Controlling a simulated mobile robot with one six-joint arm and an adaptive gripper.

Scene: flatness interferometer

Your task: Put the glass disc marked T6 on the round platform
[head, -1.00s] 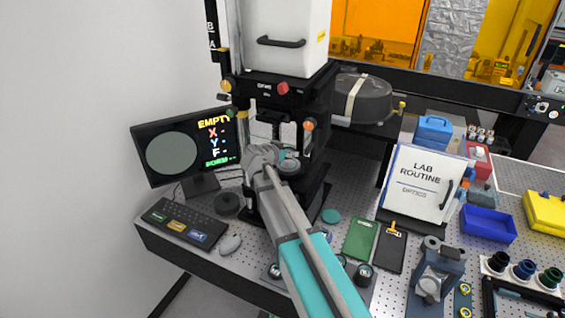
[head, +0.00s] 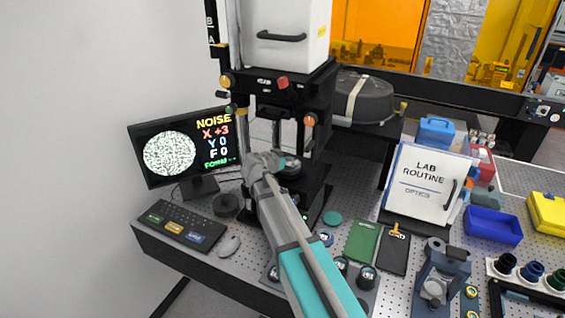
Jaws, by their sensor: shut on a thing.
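My gripper (head: 283,160) reaches into the tall black and white interferometer (head: 285,75) and is right at its round platform (head: 291,172). It is shut on a small disc, largely hidden by the gripper and wrist; I cannot read a T6 mark on it. I cannot tell whether the disc touches the platform. The monitor (head: 168,153) shows a speckled circle with NOISE, X +3, Y 0, F 0.
Several dark round pieces, one of them (head: 367,276), stand on a plate beside my arm. A keyboard (head: 183,226) and mouse (head: 229,245) lie at left. Interferometer posts flank the gripper.

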